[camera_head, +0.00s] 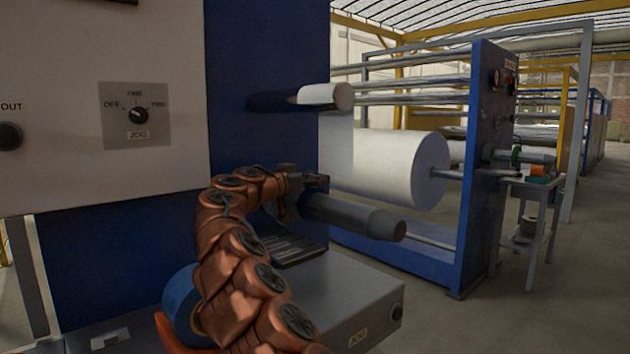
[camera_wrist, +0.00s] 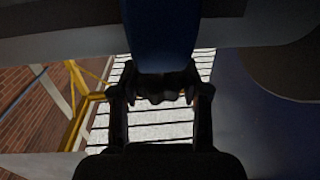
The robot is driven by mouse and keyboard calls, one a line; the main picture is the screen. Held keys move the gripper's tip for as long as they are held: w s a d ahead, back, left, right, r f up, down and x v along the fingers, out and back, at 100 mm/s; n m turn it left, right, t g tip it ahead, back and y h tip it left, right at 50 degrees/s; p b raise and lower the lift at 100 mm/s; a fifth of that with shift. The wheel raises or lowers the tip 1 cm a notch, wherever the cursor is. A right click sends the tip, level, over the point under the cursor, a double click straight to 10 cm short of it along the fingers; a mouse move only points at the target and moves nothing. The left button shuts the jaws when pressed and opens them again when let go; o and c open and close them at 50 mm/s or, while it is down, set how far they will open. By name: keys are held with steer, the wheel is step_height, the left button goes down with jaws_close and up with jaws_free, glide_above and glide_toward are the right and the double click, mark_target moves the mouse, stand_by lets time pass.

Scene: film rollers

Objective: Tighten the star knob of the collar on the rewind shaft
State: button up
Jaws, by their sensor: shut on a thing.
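The grey rewind shaft (camera_head: 352,216) sticks out of the blue machine frame, its free end toward the right. In the wrist view, which looks upward, the shaft (camera_wrist: 60,45) crosses the top. A dark blue body (camera_wrist: 161,35), which looks like the collar, sits across it. The dark, lobed star knob (camera_wrist: 160,86) shows at the lower end of this blue body. My gripper (camera_wrist: 160,97) is shut on the knob, one finger on each side. In the head view my gripper (camera_head: 292,190) is at the inner part of the shaft; the collar and knob cannot be made out there.
A panel with a rotary switch (camera_head: 137,116) is at left. A large white roll (camera_head: 395,165) and a blue upright (camera_head: 487,170) stand behind at right. Floor is open at lower right.

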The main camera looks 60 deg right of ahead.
steer(key=shift+r, duration=0.1)
stand_by(0.5)
steer(key=shift+g, duration=0.3)
steer(key=o, duration=1.2)
steer(key=shift+c, duration=0.2)
steer(key=v, duration=1.2)
